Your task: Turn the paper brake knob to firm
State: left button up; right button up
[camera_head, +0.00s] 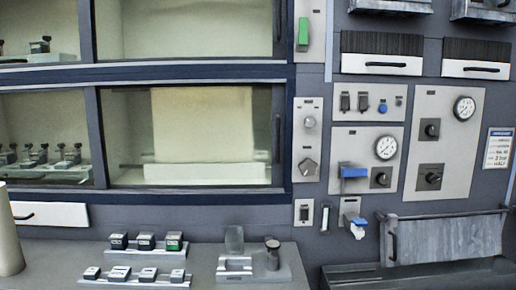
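No label is legible enough to tell which knob is the paper brake knob. On the right grey panel (451,103) there is an upper black knob (432,128) and a lower black knob (431,177). A smaller black knob (381,177) sits under a gauge on the middle panel. On the narrow strip beside the window are a round grey knob (310,121) and a larger angular grey knob (308,167). Their settings are too small to read. Neither of my grippers is in view.
A blue lever (353,171) and a blue-and-white fitting (356,226) stick out near the middle panel. A grey hinged flap (450,238) is below the right panel. Stamps (146,241) and a metal block (236,265) stand on the counter. A pale cylinder (9,240) is at the left edge.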

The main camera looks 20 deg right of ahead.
aim_at(309, 121)
jog(key=l+z, duration=0.5)
jog(key=z, duration=0.2)
jog(key=i+l+z, duration=0.1)
jog(key=l+z, duration=0.25)
jog(key=i+l+z, duration=0.1)
jog(key=l, duration=0.3)
jog(key=i+l, duration=0.3)
jog(key=i+l+z, duration=0.15)
jog(key=l, duration=0.3)
jog(key=i, duration=0.05)
